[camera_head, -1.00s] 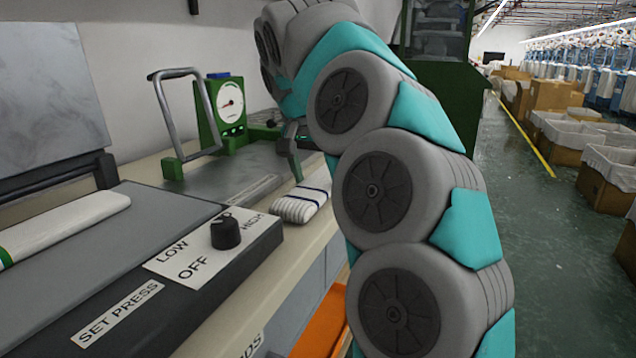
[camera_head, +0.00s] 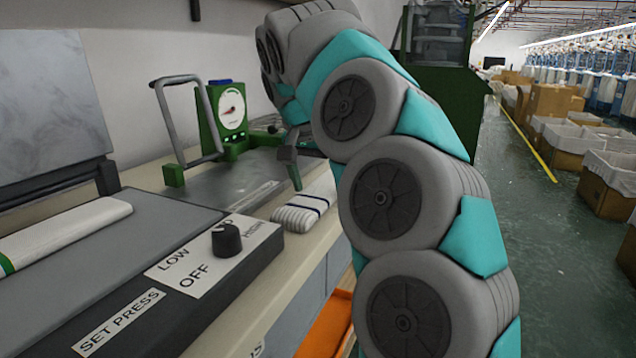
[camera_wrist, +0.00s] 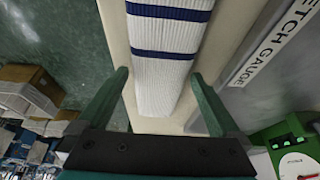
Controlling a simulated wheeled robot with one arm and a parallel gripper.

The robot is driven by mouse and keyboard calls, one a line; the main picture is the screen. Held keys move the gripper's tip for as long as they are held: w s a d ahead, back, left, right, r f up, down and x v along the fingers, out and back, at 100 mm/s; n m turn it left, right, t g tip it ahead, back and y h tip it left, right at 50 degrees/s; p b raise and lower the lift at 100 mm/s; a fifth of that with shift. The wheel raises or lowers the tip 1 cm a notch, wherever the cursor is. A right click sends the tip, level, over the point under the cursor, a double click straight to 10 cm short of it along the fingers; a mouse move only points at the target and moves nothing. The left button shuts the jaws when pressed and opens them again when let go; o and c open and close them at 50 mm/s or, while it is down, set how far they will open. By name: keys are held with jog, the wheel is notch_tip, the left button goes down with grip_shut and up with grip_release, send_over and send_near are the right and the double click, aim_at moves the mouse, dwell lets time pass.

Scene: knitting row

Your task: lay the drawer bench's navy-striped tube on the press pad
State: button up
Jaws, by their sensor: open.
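The white ribbed tube with navy stripes (camera_head: 298,213) lies on the bench beside the stretch gauge plate, near the bench's front edge. In the wrist view the tube (camera_wrist: 168,68) runs up from the middle, with two navy bands showing. My gripper (camera_head: 295,178) is just behind and above the tube in the head view. In the wrist view my gripper (camera_wrist: 160,78) is open and empty, with one finger on each side of the tube's near end. I cannot tell how far above the tube the fingertips are. The grey press pad (camera_head: 150,240) is at left.
A white tube with a green stripe (camera_head: 62,232) lies on the press pad's left part. The raised press plate (camera_head: 50,100) stands behind it. The control box with a knob (camera_head: 227,240) fronts the pad. The gauge's metal handle (camera_head: 165,110) and green dial (camera_head: 230,112) stand behind the navy-striped tube.

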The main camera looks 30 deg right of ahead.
aim_at(312, 196)
jog(key=p+v, duration=0.1)
jog(key=v, duration=0.6)
jog(key=shift+w, duration=0.15)
jog(key=shift+s+a+r, duration=0.1)
jog(key=shift+s+a, duration=0.1)
jog(key=shift+b+x, duration=0.45)
jog(key=shift+x, duration=0.65)
jog(key=shift+d+x, duration=0.1)
jog(key=shift+x, duration=1.3)
jog(key=shift+d+x, duration=0.15)
jog(key=shift+x, duration=1.25)
jog(key=shift+r+p, duration=0.1)
jog(key=shift+p, duration=0.2)
jog(key=c, duration=1.2)
